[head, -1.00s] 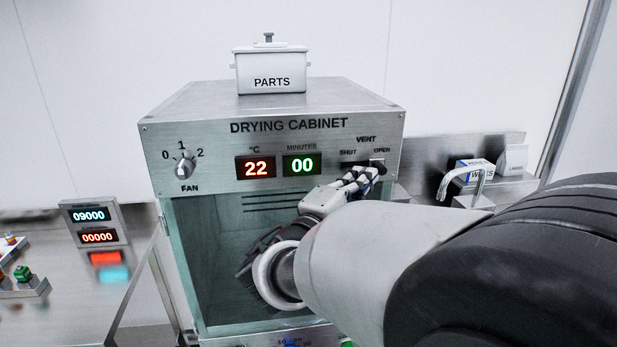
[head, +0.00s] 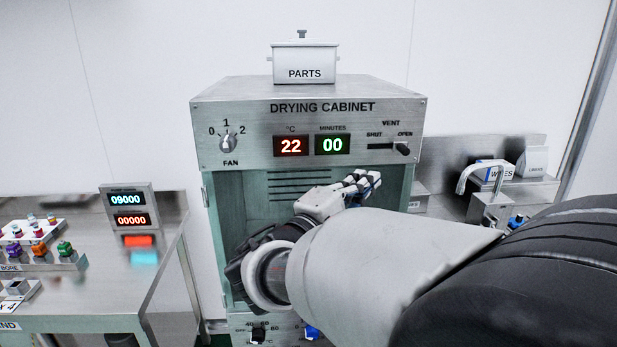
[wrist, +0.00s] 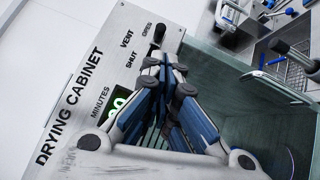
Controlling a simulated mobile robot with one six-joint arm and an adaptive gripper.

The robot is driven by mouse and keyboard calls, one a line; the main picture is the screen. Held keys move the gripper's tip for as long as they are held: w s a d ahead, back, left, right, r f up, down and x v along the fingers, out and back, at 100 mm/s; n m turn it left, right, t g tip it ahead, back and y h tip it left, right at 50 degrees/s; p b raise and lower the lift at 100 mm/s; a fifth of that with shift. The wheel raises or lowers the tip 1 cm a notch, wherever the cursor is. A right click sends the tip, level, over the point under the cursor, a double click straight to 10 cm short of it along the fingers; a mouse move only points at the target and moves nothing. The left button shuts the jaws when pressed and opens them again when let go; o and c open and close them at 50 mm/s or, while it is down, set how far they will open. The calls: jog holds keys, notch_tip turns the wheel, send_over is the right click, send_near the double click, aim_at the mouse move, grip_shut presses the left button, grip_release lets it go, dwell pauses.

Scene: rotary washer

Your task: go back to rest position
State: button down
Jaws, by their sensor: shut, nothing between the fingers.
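My gripper (head: 367,181) is shut and empty in front of the drying cabinet (head: 240,100), just below its control panel. It also shows in the wrist view (wrist: 172,68), with its fingertips close together near the vent slider. The vent slider (head: 402,148) stands at the OPEN end of its slot, and the gripper is apart from it in the head view. The fan knob (head: 228,142) is at the panel's left. The displays read 22 °C (head: 291,146) and 00 minutes (head: 332,145). My arm hides part of the cabinet's window and lower controls.
A white PARTS box (head: 304,65) stands on the cabinet. To the left is a steel bench (head: 100,290) with a counter display (head: 130,208) and small coloured parts.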

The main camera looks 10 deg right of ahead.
jog(key=s+d+f+m+g+y, duration=0.1)
jog(key=s+d+f+m+g, duration=0.2)
jog(key=s+d+f+g, duration=0.45)
jog(key=s+d+f+m+g+y, duration=0.2)
jog(key=s+d+f+m, duration=0.15)
jog(key=s, duration=0.65)
jog(key=s+a+f+m+g+y, duration=0.1)
jog(key=s+a+f+y, duration=0.1)
jog(key=s+f+y, duration=0.15)
jog(key=s+a+f+m+y, duration=0.1)
jog(key=s+a+f+y, duration=0.2)
jog(key=s, duration=0.2)
jog(key=s+a+f+m+t+y, duration=0.1)
jog(key=s+a+m+y, duration=0.1)
jog(key=a+y, duration=0.2)
jog(key=a, duration=0.3)
jog(key=shift+s+a, duration=0.4)
